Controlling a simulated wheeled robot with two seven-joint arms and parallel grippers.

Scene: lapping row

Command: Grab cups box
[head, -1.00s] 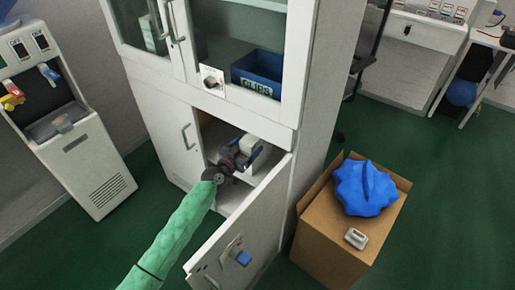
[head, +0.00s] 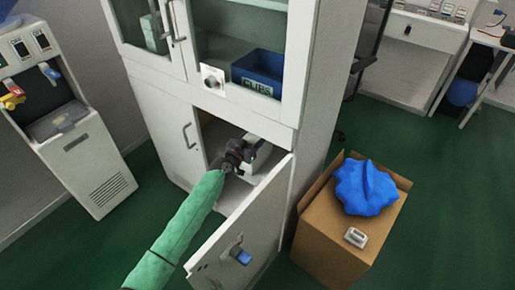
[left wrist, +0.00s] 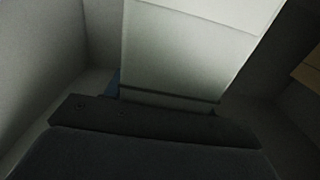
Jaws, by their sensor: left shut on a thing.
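A white box (head: 259,157) is inside the open lower compartment of the white cabinet, partly hidden behind my left gripper. My left gripper (head: 248,148) reaches in through the doorway and is shut on this box. In the left wrist view the pale box (left wrist: 185,50) fills the top middle, right against the dark gripper body (left wrist: 150,125). I cannot read any label on it. My right gripper is not in view.
The lower cabinet door (head: 235,235) stands open toward me, close to my left arm. A labelled blue bin (head: 258,72) sits behind the upper glass. A cardboard box (head: 330,235) with a blue bag (head: 365,188) stands at right; a water dispenser (head: 75,130) at left.

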